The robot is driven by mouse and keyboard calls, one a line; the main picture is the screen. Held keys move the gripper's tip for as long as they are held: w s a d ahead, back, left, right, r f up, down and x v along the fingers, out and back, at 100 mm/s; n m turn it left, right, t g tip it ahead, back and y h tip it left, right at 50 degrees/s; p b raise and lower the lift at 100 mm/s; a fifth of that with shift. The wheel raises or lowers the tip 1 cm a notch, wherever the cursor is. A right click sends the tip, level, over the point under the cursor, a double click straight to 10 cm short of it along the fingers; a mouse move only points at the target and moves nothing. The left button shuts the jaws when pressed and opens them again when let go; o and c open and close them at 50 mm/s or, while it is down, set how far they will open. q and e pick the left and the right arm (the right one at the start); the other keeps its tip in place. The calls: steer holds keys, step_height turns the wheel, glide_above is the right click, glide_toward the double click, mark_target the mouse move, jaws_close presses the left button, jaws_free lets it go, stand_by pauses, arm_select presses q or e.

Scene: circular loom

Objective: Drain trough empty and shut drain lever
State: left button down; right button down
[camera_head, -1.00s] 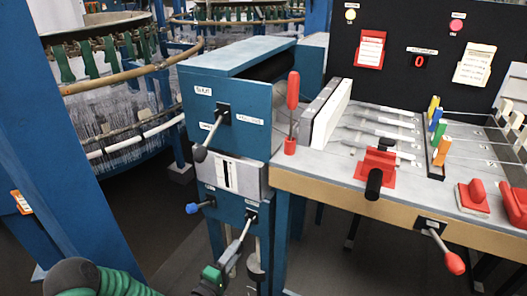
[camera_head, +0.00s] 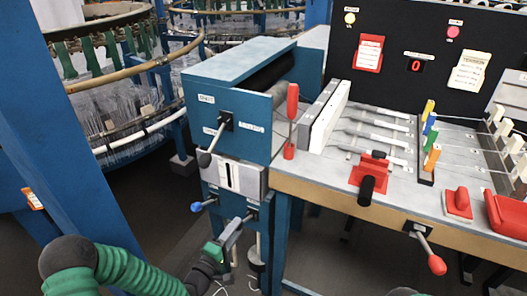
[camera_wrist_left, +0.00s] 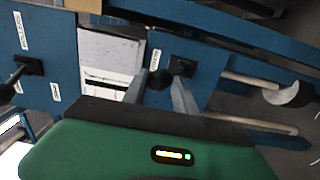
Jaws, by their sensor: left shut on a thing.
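The blue trough box (camera_head: 235,83) stands left of the workbench, with a dark roller in its open top. Its liquid level is hidden. A pale gauge plate (camera_head: 237,178) with a dark slot is on its front. Low on the front is a small black lever mount (camera_head: 252,213). My left gripper (camera_head: 242,222) reaches up to this mount from below. In the left wrist view the gripper's fingers (camera_wrist_left: 158,88) are shut on a dark round lever knob (camera_wrist_left: 160,79), beside the mount (camera_wrist_left: 183,66). The lever's shaft is mostly hidden. My right gripper is out of view.
The workbench (camera_head: 330,195) with red handles is to the right. A blue post (camera_head: 60,150) stands at the left. A loom ring is behind.

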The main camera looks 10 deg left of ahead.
arm_select(q)
steer(key=c, duration=1.1)
jaws_free()
steer(key=shift+r, duration=0.25)
steer(key=shift+o, duration=0.5)
steer(key=shift+f, duration=0.1)
steer(key=p+v, duration=0.1)
steer(key=v, duration=0.7)
